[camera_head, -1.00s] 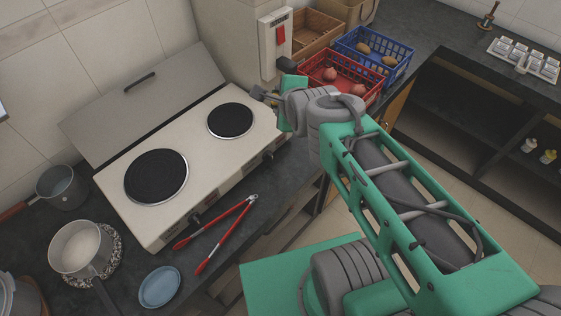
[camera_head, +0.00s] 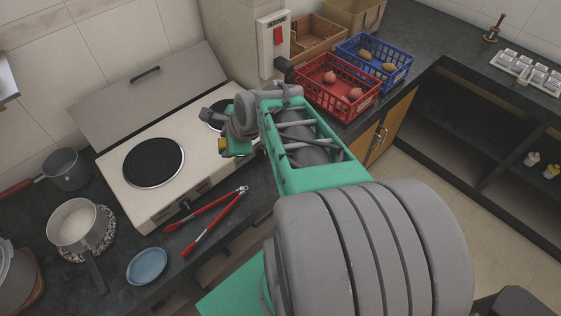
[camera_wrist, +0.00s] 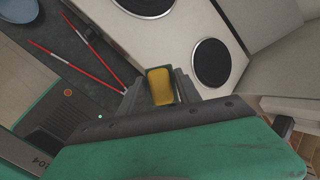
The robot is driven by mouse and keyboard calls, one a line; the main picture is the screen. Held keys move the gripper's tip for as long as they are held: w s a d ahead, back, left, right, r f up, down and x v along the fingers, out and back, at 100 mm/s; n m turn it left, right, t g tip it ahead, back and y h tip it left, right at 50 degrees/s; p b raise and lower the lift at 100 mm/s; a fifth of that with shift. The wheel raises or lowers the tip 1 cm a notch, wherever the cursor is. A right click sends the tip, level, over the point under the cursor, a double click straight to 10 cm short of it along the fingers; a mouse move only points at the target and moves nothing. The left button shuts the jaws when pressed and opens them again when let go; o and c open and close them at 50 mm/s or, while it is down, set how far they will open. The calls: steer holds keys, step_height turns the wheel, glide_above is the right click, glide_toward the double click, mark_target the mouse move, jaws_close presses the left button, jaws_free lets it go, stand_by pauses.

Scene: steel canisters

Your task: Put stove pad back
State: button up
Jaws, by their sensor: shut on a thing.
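A small pad (camera_wrist: 161,87), yellow with a dark green edge, is between the fingers of my gripper (camera_wrist: 158,80) in the wrist view. My gripper is shut on it. In the head view, the gripper (camera_head: 221,138) is above the right front part of the white two-plate stove (camera_head: 190,170), and a bit of the pad's yellow (camera_head: 222,146) shows. The left hotplate (camera_head: 153,162) is in plain view; my gripper and wrist partly cover the right one (camera_head: 218,109). The stove's lid (camera_head: 150,95) stands raised behind it.
Red tongs (camera_head: 208,222) and a blue dish (camera_head: 147,266) lie on the dark counter in front. Pots (camera_head: 76,222) stand at left. A white wall box with a red switch (camera_head: 277,38) and red (camera_head: 338,88) and blue (camera_head: 376,60) baskets are at the back right.

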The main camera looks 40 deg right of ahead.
steer(key=s+d+f+m+g+y, duration=0.3)
steer(key=s+d+f+g, duration=0.15)
steer(key=s+d, duration=0.4)
steer(key=shift+t, duration=0.45)
steer(key=w+d+f, duration=0.2)
steer(key=d+f, duration=0.1)
steer(key=w+d+f, duration=0.1)
steer(key=d+f, duration=0.1)
steer(key=f, duration=0.1)
steer(key=w+d+f+p, duration=0.1)
steer(key=w+d+f, duration=0.1)
steer(key=d+f, duration=0.1)
steer(key=shift+w+d+f, duration=0.1)
steer(key=shift+w+d, duration=0.2)
steer(key=shift+d, duration=0.05)
steer(key=shift+w+d+f, duration=0.15)
steer(key=shift+f, duration=0.2)
steer(key=shift+d+f+p, duration=0.1)
steer(key=shift+f+p, duration=0.45)
steer(key=shift+f, duration=1.05)
steer(key=shift+f, duration=0.15)
steer(key=o, duration=1.2)
